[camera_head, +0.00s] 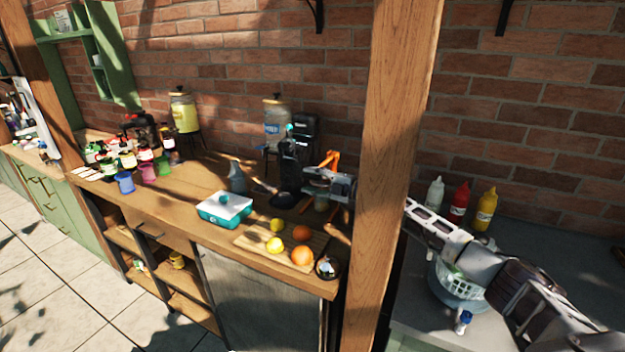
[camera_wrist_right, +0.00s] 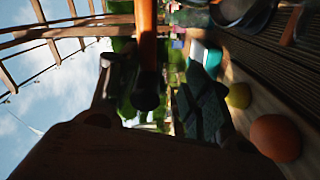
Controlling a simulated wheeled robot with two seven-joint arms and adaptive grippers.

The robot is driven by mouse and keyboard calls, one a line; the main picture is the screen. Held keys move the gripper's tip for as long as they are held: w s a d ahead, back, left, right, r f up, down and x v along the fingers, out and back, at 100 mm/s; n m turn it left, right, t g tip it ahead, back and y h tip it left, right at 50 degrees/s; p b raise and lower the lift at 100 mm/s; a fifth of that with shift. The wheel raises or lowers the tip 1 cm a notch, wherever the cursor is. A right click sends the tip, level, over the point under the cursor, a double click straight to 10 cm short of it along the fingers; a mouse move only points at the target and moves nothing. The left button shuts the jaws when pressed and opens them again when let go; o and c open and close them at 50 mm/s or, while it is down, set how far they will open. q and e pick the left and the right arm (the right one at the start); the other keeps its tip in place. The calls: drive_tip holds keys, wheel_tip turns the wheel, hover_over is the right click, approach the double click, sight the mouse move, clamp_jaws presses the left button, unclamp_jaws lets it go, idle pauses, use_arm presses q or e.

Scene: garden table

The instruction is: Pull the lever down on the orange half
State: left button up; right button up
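The orange lever (camera_head: 330,160) stands up at the back of the wooden counter, beside a dark upright device. My right gripper (camera_head: 318,178) is at the lever, its arm coming in from the right behind the wooden post. In the right wrist view the lever (camera_wrist_right: 146,45) hangs between the two dark fingers (camera_wrist_right: 150,100), its dark rounded end in the gap. Gaps show on both sides of it, so the fingers look open around it. The orange half is not clearly visible. My left gripper is not in view.
A board (camera_head: 262,243) with lemons and oranges (camera_head: 302,256) lies at the front. A teal-and-white box (camera_head: 224,209) stands left of it. The wooden post (camera_head: 390,170) stands in front of my right arm.

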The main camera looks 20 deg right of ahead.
drive_tip(key=shift+d+f, duration=0.1)
drive_tip(key=shift+f, duration=0.05)
drive_tip(key=shift+d+r, duration=0.1)
drive_tip(key=shift+r, duration=0.85)
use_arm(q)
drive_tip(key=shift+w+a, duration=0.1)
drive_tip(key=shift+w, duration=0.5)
use_arm(e)
drive_tip(key=shift+a+r, duration=0.2)
drive_tip(key=shift+r, duration=4.05)
drive_tip(key=shift+d, duration=0.1)
